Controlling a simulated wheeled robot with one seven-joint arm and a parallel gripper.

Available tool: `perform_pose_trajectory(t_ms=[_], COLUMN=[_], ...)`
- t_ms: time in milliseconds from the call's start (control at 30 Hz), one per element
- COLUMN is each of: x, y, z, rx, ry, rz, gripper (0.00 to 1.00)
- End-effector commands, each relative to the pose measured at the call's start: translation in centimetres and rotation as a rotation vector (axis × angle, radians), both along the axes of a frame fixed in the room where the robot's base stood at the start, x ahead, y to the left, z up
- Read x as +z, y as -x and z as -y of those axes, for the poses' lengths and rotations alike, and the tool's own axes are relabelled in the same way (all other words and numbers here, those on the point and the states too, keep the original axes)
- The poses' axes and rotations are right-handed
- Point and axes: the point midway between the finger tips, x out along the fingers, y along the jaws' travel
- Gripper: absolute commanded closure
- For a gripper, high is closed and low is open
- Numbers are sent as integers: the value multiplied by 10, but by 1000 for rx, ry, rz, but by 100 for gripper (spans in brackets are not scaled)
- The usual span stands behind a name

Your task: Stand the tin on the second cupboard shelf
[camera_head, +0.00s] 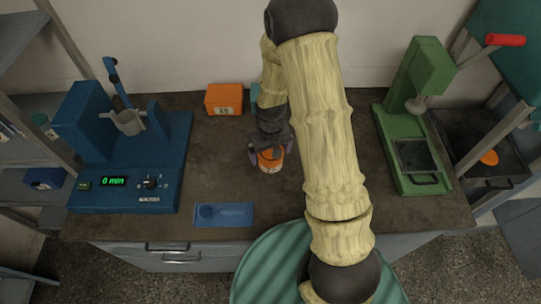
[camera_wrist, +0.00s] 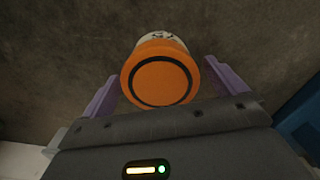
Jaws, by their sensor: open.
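The tin (camera_head: 270,160) has an orange lid and a pale labelled side. It stands on the dark bench top near the middle. In the wrist view the tin (camera_wrist: 160,78) shows its round orange lid with a dark ring. My gripper (camera_head: 269,155) is over the tin, and its purple fingers stand apart on either side of it. In the wrist view my gripper (camera_wrist: 165,85) is open, with a gap visible beside the tin. Shelves show at the left edge (camera_head: 25,185), but I cannot tell which is the second cupboard shelf.
The blue sieve shaker (camera_head: 125,190) with a green display is on the left of the bench. An orange box (camera_head: 223,99) stands at the back and a blue tray (camera_head: 223,214) lies in front. A green press (camera_head: 415,120) stands right, beside a dark tray (camera_head: 485,155).

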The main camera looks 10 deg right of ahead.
Motion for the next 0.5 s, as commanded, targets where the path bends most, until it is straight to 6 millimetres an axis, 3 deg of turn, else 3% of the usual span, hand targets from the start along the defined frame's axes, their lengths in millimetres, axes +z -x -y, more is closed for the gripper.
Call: perform_pose_trajectory(t_ms=[500], x=[86], y=[-1], z=[2], rx=[-6], ry=[-1], rz=[4], gripper=[4])
